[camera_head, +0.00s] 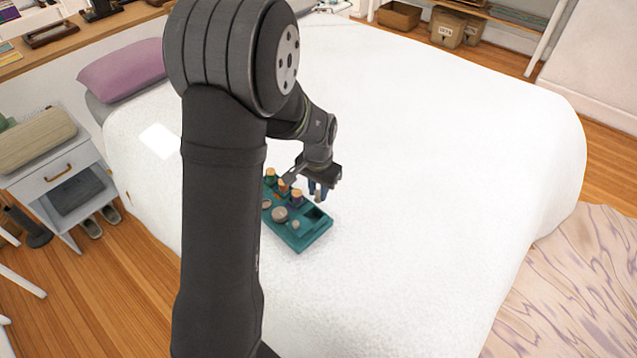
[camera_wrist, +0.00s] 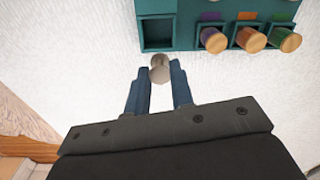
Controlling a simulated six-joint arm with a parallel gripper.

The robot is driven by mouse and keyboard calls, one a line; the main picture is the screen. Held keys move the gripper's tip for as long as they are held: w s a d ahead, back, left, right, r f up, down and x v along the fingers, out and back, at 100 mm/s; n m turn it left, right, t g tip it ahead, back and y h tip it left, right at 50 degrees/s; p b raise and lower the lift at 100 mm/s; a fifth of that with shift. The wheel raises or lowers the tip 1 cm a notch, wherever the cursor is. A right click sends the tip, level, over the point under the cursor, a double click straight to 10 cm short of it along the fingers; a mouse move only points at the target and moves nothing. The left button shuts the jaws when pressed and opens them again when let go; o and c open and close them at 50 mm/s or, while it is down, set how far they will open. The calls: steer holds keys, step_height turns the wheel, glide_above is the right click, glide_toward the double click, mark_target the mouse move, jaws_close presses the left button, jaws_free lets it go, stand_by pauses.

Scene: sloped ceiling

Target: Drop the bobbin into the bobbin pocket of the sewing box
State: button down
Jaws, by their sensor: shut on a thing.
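The teal sewing box (camera_head: 298,244) lies on the bed; its near part also shows at the top of the wrist view (camera_wrist: 188,38). An empty square pocket (camera_wrist: 158,33) is at its corner, and this opening also shows in the head view (camera_head: 315,213). My gripper (camera_wrist: 160,68) has its blue fingers shut on a small grey-beige round bobbin (camera_wrist: 159,74). In the wrist view the bobbin is just below the empty pocket, outside the box outline. In the head view my gripper (camera_head: 318,194) is by the box's right side; the bobbin cannot be made out there.
Several wooden-topped spools stand in the box, including purple (camera_wrist: 213,40), orange (camera_wrist: 250,40) and green (camera_wrist: 286,40). Grey round pieces (camera_head: 280,214) sit in other compartments. The white bed (camera_head: 430,150) is clear around the box. A pink pillow (camera_head: 122,70) lies at the left.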

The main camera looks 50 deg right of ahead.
mark_target(318, 193)
steer(key=shift+f, duration=0.2)
steer(key=c, duration=1.2)
jaws_free()
steer(key=shift+o, duration=0.2)
step_height(318, 193, up, 17)
steer(key=shift+r, duration=0.2)
steer(key=shift+f, duration=0.1)
step_height(318, 193, down, 16)
steer(key=shift+f, duration=0.1)
